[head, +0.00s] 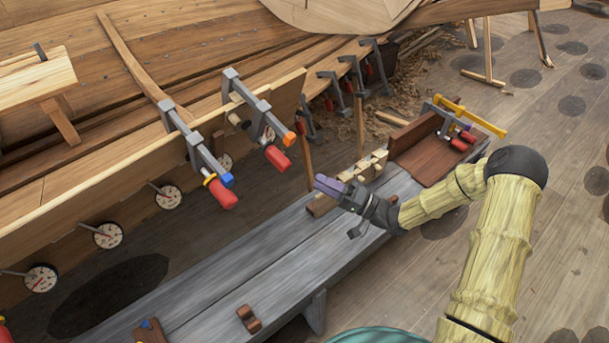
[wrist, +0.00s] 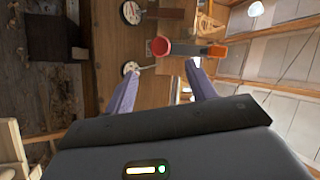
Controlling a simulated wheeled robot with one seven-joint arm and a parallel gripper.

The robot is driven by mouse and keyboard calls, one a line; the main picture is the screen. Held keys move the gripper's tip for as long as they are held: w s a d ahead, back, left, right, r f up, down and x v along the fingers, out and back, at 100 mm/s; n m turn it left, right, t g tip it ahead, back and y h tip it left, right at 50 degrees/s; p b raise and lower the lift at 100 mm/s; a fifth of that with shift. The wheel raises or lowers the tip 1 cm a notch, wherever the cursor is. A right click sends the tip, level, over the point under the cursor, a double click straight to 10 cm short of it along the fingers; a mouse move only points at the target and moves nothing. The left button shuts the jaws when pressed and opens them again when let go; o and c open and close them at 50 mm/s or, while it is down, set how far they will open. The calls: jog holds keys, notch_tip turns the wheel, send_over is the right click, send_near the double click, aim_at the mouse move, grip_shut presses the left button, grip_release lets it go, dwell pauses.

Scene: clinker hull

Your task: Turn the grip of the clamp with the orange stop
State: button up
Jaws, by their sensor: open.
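The clamp with the orange stop (head: 289,138) is fixed over the edge of the hull plank. Its red grip (head: 277,158) hangs below its grey bar, near the stop. In the wrist view the red grip (wrist: 160,47) appears end-on ahead of the fingers, with the orange stop (wrist: 216,50) to its right. My gripper (head: 328,184), with purple fingers, is to the right of and lower than the grip in the head view, apart from it. The fingers also show in the wrist view (wrist: 162,76), open with nothing between them.
A second clamp with a blue stop (head: 228,180) and red grip (head: 223,195) is left of it. A grey bench (head: 200,290) runs below, bearing wooden blocks (head: 375,165). A clamp with a yellow bar (head: 470,117) stands beyond my arm. Several dials (head: 108,235) line the hull.

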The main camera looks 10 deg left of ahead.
aim_at(275, 158)
jog(key=v, duration=0.4)
jog(key=shift+s+d, duration=0.1)
jog(key=shift+d, duration=0.3)
dwell(1.0)
jog(key=s+a+r+n+t+h+b, duration=0.3)
jog(key=s+r+n+t+h, duration=0.1)
jog(key=n, duration=0.4)
jog(key=shift+a+n+t+h+b, duration=0.3)
jog(key=shift+t+h+b, duration=0.1)
jog(key=shift+h, duration=0.1)
jog(key=shift+r, duration=0.15)
jog(key=x, duration=1.7)
jog(key=shift+w+a, duration=0.15)
